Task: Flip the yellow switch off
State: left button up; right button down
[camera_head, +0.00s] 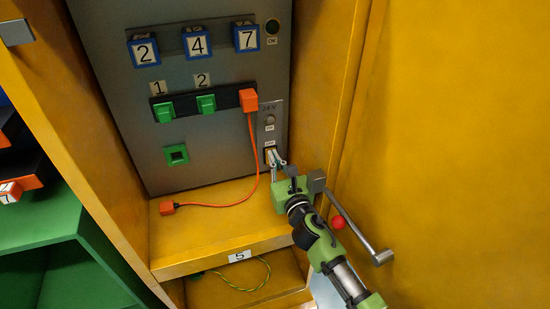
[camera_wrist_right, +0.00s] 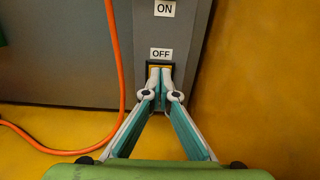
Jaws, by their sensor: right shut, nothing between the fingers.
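The yellow switch (camera_head: 269,152) is on the narrow strip at the right of the grey panel, below the OFF label (camera_head: 269,141). In the right wrist view a little yellow of the switch (camera_wrist_right: 160,66) shows in its dark frame just under the OFF label (camera_wrist_right: 161,54). The rest is hidden behind my fingertips. My right gripper (camera_head: 277,160) is shut and empty, its tips at the switch. In the right wrist view the tips of my right gripper (camera_wrist_right: 161,80) meet in front of the switch; I cannot tell whether they touch it. My left gripper is out of view.
An orange cable (camera_head: 256,150) hangs left of the switch, its loose plug (camera_head: 167,207) on the wooden ledge (camera_head: 205,235). Green plugs (camera_head: 206,103) and number blocks (camera_head: 196,42) are higher on the panel. A yellow door with a grey handle (camera_head: 350,222) stands close at right.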

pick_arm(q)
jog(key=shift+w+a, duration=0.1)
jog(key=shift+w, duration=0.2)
pick_arm(e)
jog(key=v, duration=0.8)
jog(key=shift+r, duration=0.1)
